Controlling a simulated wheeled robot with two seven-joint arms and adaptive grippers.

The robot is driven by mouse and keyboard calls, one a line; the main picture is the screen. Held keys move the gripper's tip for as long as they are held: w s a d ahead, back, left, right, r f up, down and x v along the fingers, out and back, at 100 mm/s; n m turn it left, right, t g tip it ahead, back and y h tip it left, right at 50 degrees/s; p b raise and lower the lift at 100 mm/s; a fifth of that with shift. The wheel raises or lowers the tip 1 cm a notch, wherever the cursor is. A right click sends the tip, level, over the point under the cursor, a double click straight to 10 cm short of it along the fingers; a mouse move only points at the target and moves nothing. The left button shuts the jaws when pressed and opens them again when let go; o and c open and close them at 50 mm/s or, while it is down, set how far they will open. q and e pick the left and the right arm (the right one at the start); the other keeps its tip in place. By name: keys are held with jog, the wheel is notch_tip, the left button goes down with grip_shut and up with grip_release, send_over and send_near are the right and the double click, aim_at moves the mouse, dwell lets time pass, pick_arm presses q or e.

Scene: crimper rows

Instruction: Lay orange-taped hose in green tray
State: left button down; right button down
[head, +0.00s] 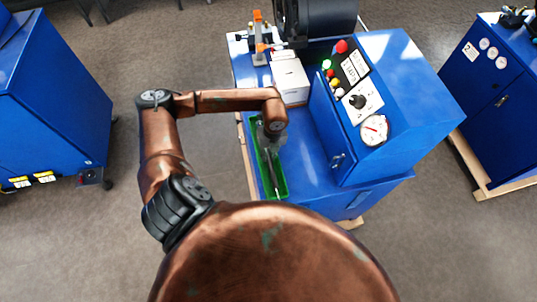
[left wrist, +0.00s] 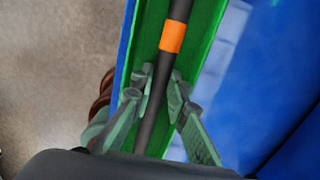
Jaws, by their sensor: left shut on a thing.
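The hose (left wrist: 179,10) is a dark tube with an orange tape band (left wrist: 172,36). My left gripper (left wrist: 164,82) is shut on the hose just below the tape in the left wrist view. The green tray (head: 281,184) is long and narrow and sits on the left side of the blue machine's top. It also shows in the left wrist view (left wrist: 206,42), where the hose lines up along its length. In the head view my left gripper (head: 269,140) is over the tray and part of the hose shows below it. I cannot tell whether the hose touches the tray floor. My right gripper is not in view.
The blue crimping machine (head: 395,75) has a control panel with buttons and a gauge (head: 374,130) right of the tray. A white box (head: 290,82) stands behind the tray. Other blue cabinets stand at the left (head: 50,95) and right (head: 490,85).

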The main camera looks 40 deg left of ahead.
pick_arm(q)
jog(key=c, duration=2.1)
grip_release()
jog(key=shift+s, duration=0.1)
jog(key=o, duration=0.3)
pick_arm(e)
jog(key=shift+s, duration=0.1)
pick_arm(q)
jog(key=shift+r, duration=0.1)
